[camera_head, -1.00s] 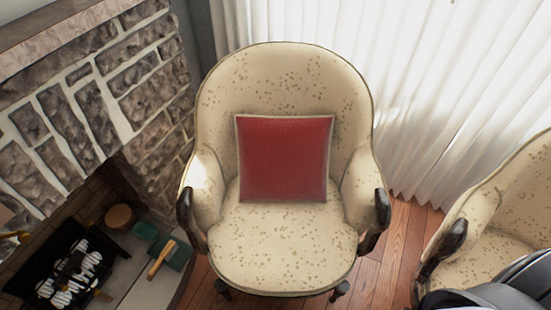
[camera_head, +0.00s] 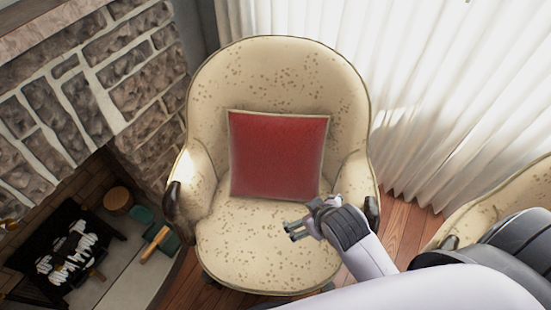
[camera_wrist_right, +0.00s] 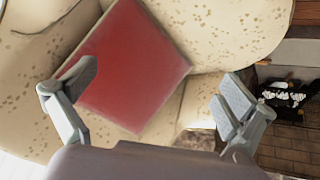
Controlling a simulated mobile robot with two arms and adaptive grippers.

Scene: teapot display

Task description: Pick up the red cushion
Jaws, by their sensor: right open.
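The red cushion (camera_head: 276,155) is square with a pale edge. It leans upright against the backrest of the cream speckled armchair (camera_head: 270,265). My right gripper (camera_head: 292,229) is over the front right part of the seat, below and right of the cushion in the head view. It is open and empty. In the right wrist view, the cushion (camera_wrist_right: 132,68) lies ahead of the two spread fingers (camera_wrist_right: 160,90), apart from them. My left gripper is not in view.
A second cream armchair (camera_head: 505,205) stands at the right, partly behind my arm. A stone fireplace (camera_head: 85,85) with a dark grate (camera_head: 65,250) is at the left. White curtains (camera_head: 400,90) hang behind the chairs. The armchair's dark armrest ends flank the seat.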

